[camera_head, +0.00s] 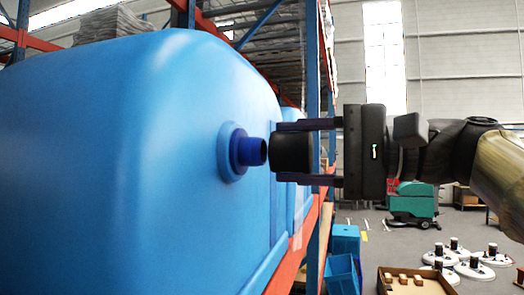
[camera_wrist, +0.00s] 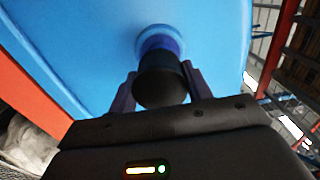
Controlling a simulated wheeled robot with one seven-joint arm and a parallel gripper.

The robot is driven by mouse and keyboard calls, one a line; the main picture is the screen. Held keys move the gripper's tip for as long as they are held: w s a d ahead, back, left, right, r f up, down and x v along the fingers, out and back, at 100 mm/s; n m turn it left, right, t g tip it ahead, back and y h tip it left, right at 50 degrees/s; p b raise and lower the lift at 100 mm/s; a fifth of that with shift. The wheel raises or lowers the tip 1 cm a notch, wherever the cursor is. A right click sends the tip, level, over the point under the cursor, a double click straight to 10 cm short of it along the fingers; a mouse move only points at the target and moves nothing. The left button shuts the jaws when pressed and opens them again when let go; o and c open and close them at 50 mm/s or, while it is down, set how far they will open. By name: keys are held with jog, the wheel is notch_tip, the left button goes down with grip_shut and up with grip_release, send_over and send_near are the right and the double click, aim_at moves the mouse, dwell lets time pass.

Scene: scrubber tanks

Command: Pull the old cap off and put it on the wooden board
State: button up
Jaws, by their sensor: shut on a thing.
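The old cap (camera_head: 292,152) is a black cylinder held between the two fingers of my gripper (camera_head: 303,151). It is level with the dark blue spout (camera_head: 250,152) on the side of the big blue tank (camera_head: 110,150). In the head view a small gap shows between cap and spout. In the wrist view the cap (camera_wrist: 161,82) sits between the fingertips (camera_wrist: 160,84) and covers part of the spout (camera_wrist: 160,44). My gripper is shut on the cap. I cannot make out a wooden board for certain.
An open cardboard box (camera_head: 415,282) with small wooden-looking blocks stands at the lower right. Blue bins (camera_head: 342,268) stand below the tank. White discs with dark parts (camera_head: 470,262) and a green scrubber machine (camera_head: 412,203) are on the floor behind. Orange rack beams (camera_head: 290,265) run under the tank.

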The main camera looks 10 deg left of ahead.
jog(key=shift+d, duration=0.5)
jog(key=shift+d, duration=0.1)
jog(key=shift+s+d, duration=0.1)
jog(key=shift+d, duration=0.25)
